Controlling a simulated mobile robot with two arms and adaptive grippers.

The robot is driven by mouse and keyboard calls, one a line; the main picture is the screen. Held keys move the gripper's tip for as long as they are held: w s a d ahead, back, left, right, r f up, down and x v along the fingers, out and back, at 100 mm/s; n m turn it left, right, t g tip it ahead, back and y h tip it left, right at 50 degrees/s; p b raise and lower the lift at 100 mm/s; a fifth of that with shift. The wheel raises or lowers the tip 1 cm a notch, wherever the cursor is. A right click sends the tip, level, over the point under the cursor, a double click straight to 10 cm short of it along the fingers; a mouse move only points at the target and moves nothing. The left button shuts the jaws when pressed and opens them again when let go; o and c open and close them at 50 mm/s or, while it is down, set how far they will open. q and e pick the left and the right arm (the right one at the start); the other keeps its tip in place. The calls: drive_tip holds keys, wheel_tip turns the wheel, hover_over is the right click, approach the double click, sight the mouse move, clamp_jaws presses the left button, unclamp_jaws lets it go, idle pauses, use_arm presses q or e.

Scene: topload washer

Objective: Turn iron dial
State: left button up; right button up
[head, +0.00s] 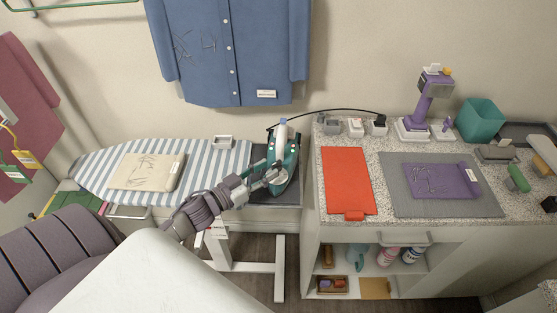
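A teal and white iron (291,160) stands on the dark rest at the right end of the striped ironing board (88,172). My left gripper (271,177) reaches in from the lower left, with its fingertips at the lower left side of the iron. The fingers overlap the iron there, so the dial is not clearly visible. I cannot tell whether the fingertips touch the dial or how far apart they are. My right gripper is not in view.
The speckled counter (384,146) to the right holds a red mat (347,179), a grey mat (405,198) with purple cloth, and a purple device (425,100). A black cord arches behind the iron.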

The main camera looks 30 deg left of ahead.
sight(272, 167)
use_arm(q)
drive_tip(key=shift+p+x, duration=0.3)
drive_tip(key=shift+x, duration=2)
clamp_jaws()
